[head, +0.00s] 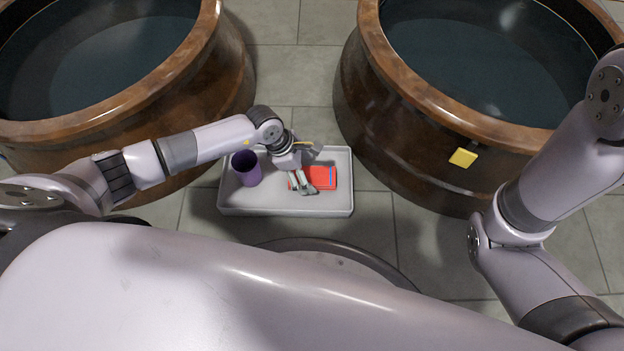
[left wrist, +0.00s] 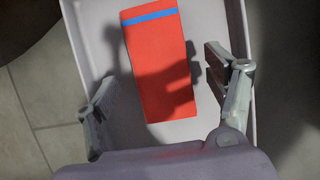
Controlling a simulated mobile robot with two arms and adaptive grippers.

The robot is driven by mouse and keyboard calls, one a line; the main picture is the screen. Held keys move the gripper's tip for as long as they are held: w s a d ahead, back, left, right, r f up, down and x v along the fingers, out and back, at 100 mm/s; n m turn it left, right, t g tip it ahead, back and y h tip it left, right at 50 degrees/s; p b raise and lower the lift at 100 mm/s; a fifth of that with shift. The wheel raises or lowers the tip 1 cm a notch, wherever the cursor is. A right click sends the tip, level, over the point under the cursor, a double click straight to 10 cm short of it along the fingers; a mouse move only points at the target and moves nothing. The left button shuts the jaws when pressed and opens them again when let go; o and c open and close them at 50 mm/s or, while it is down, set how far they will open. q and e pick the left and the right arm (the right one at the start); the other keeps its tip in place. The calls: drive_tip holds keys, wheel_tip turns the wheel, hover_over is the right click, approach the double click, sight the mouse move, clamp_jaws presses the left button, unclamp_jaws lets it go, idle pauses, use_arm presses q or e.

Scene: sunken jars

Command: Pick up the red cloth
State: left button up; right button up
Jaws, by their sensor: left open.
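The red cloth (head: 322,178) lies flat in a light grey tray (head: 285,210) on the floor. It is a folded rectangle with a blue stripe near one end. My left gripper (head: 299,186) is over the tray, at the left part of the cloth in the head view. In the left wrist view the cloth (left wrist: 160,75) lies between and beyond the two spread fingers of the left gripper (left wrist: 165,95), whose shadow falls on it. The left gripper is open and holds nothing. My right gripper is out of view.
A purple cup (head: 246,170) stands in the tray left of the cloth. Two large brown jars with dark openings stand behind, one at the left (head: 225,85) and one at the right (head: 365,105). A yellow square (head: 463,158) is on the right jar's side.

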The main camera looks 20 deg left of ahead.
use_arm(q)
drive_tip(key=b+x, duration=0.1)
drive_tip(key=x, duration=0.1)
drive_tip(key=shift+d+f, duration=0.15)
drive_tip(key=shift+f, duration=0.05)
drive_tip(key=shift+c, duration=0.2)
drive_tip(key=c, duration=1.2)
